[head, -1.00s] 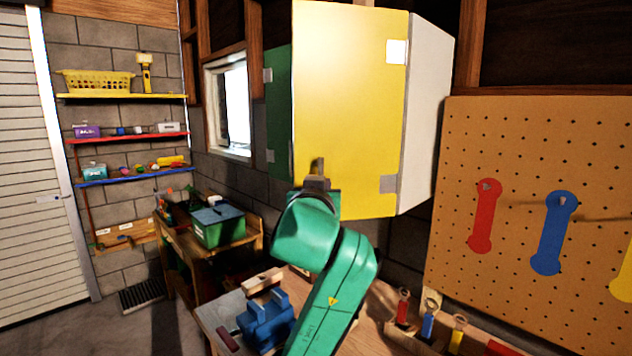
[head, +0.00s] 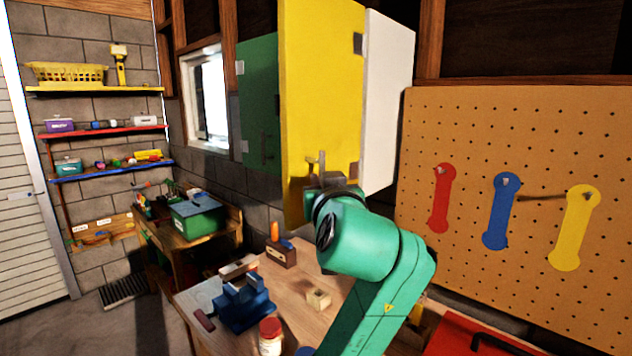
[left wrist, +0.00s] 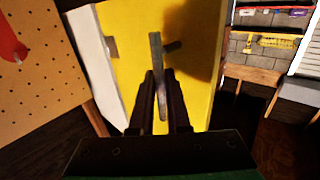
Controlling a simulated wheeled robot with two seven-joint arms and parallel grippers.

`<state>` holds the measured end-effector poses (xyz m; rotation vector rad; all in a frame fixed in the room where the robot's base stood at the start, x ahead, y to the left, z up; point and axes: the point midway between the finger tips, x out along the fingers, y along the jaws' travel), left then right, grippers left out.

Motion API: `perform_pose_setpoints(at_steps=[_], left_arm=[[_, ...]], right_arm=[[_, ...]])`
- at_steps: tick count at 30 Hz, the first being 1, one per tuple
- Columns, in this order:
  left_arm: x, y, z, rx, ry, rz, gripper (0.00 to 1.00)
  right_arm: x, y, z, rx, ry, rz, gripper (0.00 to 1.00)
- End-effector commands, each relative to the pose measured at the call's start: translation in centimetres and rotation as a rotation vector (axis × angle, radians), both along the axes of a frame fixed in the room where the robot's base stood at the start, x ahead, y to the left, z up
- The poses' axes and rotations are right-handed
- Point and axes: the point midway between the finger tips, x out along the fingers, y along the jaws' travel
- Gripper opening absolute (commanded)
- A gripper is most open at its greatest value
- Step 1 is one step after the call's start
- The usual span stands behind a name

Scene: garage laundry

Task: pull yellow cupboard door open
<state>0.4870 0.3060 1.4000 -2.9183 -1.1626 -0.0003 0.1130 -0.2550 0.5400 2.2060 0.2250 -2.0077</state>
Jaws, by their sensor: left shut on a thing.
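The yellow cupboard door (head: 318,90) hangs on the wall cupboard, hinged at its right edge beside the white side panel (head: 388,100). Its free left edge stands out towards me, so it looks partly open; the inside of the cupboard is hidden. My left gripper (head: 322,178) is at the lower part of the door, shut on its grey bar handle (head: 321,160). In the left wrist view the fingers (left wrist: 160,82) close around the upright handle (left wrist: 155,48) in front of the yellow door (left wrist: 195,60). My right gripper is not in view.
A green door (head: 258,100) is left of the yellow one. Below is a wooden bench (head: 290,320) with a blue vise (head: 243,303), a jar (head: 270,338) and small blocks. A pegboard (head: 510,130) with coloured tools is on the right. Floor shows at lower left.

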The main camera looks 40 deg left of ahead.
Motion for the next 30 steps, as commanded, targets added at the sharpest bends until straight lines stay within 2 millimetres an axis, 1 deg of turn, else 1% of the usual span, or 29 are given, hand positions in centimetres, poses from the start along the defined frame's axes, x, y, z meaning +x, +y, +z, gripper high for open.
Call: perform_pose_setpoints(at_steps=[10,11,12,13,20,23,26,30], left_arm=[[0.0,-0.1,0.1,0.001,-0.004,-0.002,0.00],[0.0,-0.1,0.1,0.001,-0.004,-0.002,0.26],[0.0,-0.1,0.1,0.000,-0.003,-0.002,0.41],[0.0,-0.1,0.1,0.000,-0.003,-0.002,0.45],[0.0,0.0,0.0,0.000,-0.001,-0.001,0.45],[-0.4,-0.5,-0.1,0.001,-0.004,-0.001,0.45],[-1.6,-1.7,-0.3,-0.001,-0.005,-0.004,0.45],[-4.6,-4.6,-0.5,-0.002,-0.008,-0.008,0.45]], right_arm=[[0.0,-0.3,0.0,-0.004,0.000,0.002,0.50],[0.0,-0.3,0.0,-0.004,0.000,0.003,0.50],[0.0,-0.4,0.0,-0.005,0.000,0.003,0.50],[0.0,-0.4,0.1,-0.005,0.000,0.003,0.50],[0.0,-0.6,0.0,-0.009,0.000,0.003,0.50],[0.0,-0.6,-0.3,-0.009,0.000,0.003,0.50],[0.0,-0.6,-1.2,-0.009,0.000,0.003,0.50],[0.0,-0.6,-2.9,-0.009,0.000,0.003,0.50]])
